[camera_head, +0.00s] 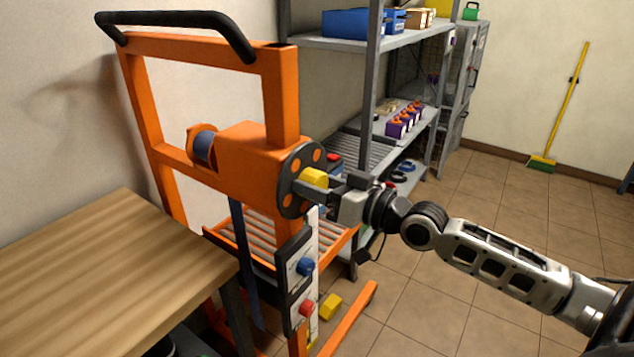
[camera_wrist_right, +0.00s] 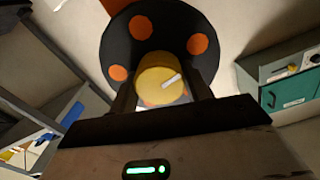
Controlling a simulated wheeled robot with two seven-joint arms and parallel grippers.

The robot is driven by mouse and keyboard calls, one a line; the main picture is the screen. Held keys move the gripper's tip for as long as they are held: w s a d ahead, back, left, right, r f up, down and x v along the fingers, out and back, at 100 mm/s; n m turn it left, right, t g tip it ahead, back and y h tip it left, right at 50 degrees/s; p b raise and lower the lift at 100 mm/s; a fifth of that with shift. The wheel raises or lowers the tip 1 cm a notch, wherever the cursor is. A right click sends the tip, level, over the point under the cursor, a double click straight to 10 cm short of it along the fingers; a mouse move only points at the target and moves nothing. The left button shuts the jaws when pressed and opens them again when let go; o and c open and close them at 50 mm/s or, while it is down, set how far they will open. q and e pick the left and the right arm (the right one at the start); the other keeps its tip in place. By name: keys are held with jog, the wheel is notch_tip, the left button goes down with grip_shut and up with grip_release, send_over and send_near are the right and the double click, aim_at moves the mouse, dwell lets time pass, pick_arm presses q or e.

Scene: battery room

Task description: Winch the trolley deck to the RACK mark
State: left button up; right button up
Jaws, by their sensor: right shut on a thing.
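The orange trolley (camera_head: 282,95) stands left of centre with a black push handle on top. Its winch has an orange housing (camera_head: 248,145) and a black wheel (camera_head: 296,200) with orange spots. A yellow knob (camera_head: 314,177) sticks out of the wheel. My right gripper (camera_head: 325,186) is shut on the yellow knob; in the right wrist view the knob (camera_wrist_right: 160,78) sits between the two fingers. The roller deck (camera_head: 262,252) is low on the trolley. A panel with a blue knob (camera_head: 305,266) and a red knob (camera_head: 306,308) is on the post. I cannot read a RACK mark. My left gripper is not in view.
A wooden table (camera_head: 110,265) fills the lower left. A grey shelf rack (camera_head: 372,80) with boxes and batteries stands behind the trolley. A yellow broom (camera_head: 567,105) leans on the back wall.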

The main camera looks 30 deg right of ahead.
dwell(0.3)
jog(key=o, duration=1)
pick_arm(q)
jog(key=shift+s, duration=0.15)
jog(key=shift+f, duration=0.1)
pick_arm(e)
jog(key=shift+s, duration=0.1)
jog(key=shift+s+d+f, duration=0.15)
jog(key=shift+s+d, duration=0.05)
jog(key=shift+s, duration=0.05)
pick_arm(q)
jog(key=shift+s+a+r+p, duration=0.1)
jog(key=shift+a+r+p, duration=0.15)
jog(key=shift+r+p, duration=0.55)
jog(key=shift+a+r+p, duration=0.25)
jog(key=shift+p, duration=1.05)
pick_arm(e)
jog(key=shift+v, duration=7.6)
